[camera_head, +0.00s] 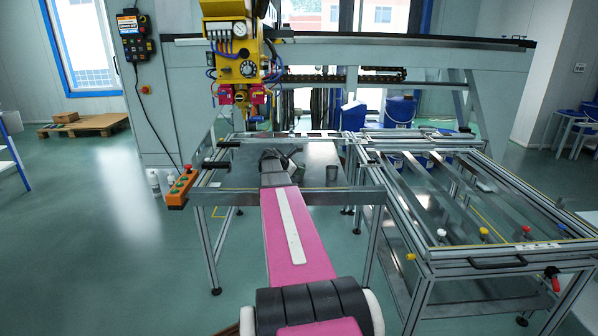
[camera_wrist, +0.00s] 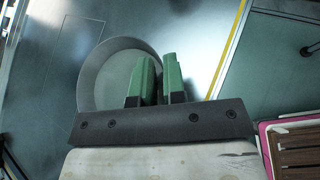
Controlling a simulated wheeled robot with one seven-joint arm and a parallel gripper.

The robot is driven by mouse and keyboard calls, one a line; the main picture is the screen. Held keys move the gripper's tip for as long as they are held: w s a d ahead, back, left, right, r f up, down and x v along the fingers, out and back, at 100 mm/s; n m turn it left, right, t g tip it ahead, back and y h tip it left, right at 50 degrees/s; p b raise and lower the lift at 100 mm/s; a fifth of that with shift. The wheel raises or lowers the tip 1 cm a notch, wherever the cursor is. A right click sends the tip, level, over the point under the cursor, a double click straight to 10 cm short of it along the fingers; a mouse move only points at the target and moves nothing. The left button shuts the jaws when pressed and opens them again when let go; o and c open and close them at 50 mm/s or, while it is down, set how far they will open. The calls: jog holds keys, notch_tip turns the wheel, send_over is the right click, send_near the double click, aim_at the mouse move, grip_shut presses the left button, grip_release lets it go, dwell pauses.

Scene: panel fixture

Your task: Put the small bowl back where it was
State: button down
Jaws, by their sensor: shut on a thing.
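The small bowl (camera_wrist: 92,78) is grey and round and shows in the wrist view, just beyond my gripper. My gripper (camera_wrist: 159,78) has two green fingers that are shut on the bowl's right rim, one finger inside and one outside. The fingers cover part of that rim. In the head view my gripper (camera_head: 277,160) is at the end of my pink arm, over the metal-topped frame table (camera_head: 232,168). The bowl cannot be made out clearly there. I cannot tell whether the bowl touches a surface.
A yellow machine head (camera_head: 238,60) hangs behind the table. An orange button box (camera_head: 182,187) is at the left edge. An open metal frame (camera_head: 470,205) stands to the right.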

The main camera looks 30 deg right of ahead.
jog(key=c, duration=1.2)
grip_release()
jog(key=w+v, duration=0.1)
jog(key=v, duration=1.1)
jog(key=s+a+f+m+y, duration=0.4)
jog(key=a+f, duration=0.4)
jog(key=a, duration=0.3)
jog(key=s+a+f+m+y, duration=0.4)
jog(key=s+a+f+m, duration=0.2)
jog(key=a, duration=0.5)
jog(key=s+a+f+m+y, duration=0.3)
jog(key=s+a+f+m, duration=0.3)
jog(key=s+a+f, duration=0.3)
jog(key=shift+s+a+f+g+y, duration=0.15)
jog(key=shift+a+f+y, duration=0.1)
jog(key=shift+a, duration=0.5)
jog(key=shift+s+a+f+g+y, duration=0.15)
jog(key=shift+a+f, duration=0.1)
jog(key=shift+a, duration=0.5)
